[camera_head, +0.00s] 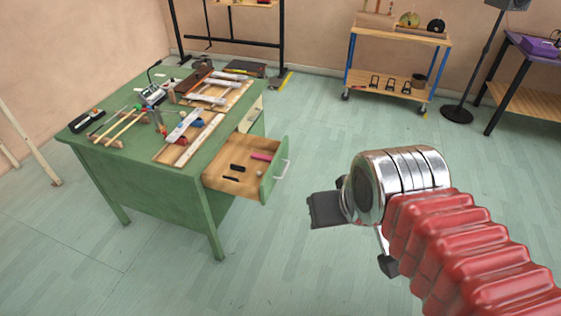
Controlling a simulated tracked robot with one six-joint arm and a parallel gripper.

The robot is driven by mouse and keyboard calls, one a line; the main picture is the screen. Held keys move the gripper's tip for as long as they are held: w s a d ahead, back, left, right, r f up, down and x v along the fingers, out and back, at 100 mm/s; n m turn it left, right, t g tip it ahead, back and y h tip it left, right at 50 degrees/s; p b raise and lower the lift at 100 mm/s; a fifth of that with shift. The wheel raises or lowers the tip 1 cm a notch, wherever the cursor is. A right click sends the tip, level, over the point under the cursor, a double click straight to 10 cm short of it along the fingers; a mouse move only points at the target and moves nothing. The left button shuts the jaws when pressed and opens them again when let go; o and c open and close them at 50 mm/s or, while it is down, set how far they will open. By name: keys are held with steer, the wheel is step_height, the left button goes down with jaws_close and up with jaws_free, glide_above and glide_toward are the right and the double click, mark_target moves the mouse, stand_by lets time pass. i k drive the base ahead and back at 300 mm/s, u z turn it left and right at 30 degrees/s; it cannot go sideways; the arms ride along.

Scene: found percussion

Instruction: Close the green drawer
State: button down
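The green drawer (268,186) is pulled out of the right side of the green desk (165,185). It has a green front with a pale handle (282,170) and a wooden inside. A pink item (261,156) and several small dark items lie in it. My gripper (352,235) is to the right of the drawer front, apart from it, over the floor. One dark finger pad shows at left and another dark part below. The gap between them appears wide and nothing is seen in it.
Mallets, metal bars and wooden frames (172,158) cover the desk top. A wheeled wooden cart (398,76) stands at the back wall. A black stand (457,114) and a dark table (523,58) are at the right. The floor between the drawer and my gripper is clear.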

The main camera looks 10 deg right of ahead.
mark_target(237, 150)
steer(key=i, duration=0.8)
steer(key=z, duration=0.5)
steer(key=k, duration=1.35)
steer(key=u, duration=0.05)
steer(key=i, duration=0.9)
steer(key=u, duration=1)
steer(key=i, duration=0.75)
steer(key=u, duration=0.25)
